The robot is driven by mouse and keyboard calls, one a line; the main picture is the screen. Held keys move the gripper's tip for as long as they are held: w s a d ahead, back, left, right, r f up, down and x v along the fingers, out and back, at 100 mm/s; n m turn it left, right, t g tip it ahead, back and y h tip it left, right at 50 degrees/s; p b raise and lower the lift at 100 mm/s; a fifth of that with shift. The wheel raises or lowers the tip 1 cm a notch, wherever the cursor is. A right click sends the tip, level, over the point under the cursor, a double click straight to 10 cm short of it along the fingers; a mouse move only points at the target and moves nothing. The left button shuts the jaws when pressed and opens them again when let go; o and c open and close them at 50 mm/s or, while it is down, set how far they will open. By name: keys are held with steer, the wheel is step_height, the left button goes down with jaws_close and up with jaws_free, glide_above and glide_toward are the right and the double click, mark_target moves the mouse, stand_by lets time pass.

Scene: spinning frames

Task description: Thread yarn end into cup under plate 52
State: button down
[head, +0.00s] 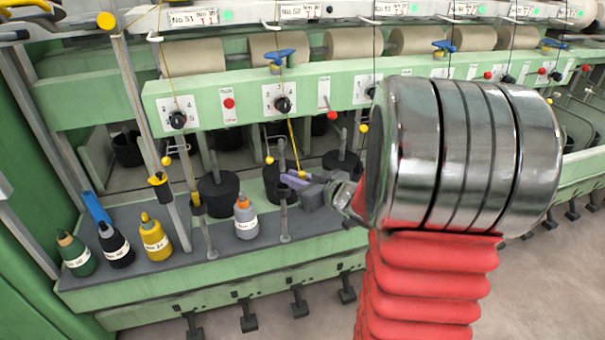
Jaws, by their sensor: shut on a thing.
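The plate reading No 52 (300,11) is on the white rail at the top. Below it, a black cup (272,186) stands on the grey shelf, partly hidden by my gripper. My gripper (290,176), with purple fingertips, is at this cup's upper right side, reaching in from the right. It is shut on the yellow yarn (294,140), which runs down from near the black knob under plate 52 to the fingers. The yarn end itself is too small to make out. I cannot tell whether the fingertips are over the cup's mouth or in front of it.
Thin metal posts (284,215) stand in front of the cups. Neighbouring black cups stand left (218,196) and right (343,160). A grey bottle (245,222) stands front left, and several other bottles (156,240) stand farther left. My arm hides the right side.

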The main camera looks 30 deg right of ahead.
steer(key=w+a+f+n+y, duration=0.1)
steer(key=a+f, duration=0.2)
steer(key=a, duration=0.3)
steer(key=w+a+f+n+y, duration=0.1)
steer(key=w+a+f, duration=0.1)
steer(key=a, duration=0.5)
steer(key=shift+a+f+g, duration=0.25)
steer(key=shift+f+g, duration=0.05)
steer(key=shift+f, duration=0.45)
steer(key=shift+w, duration=0.15)
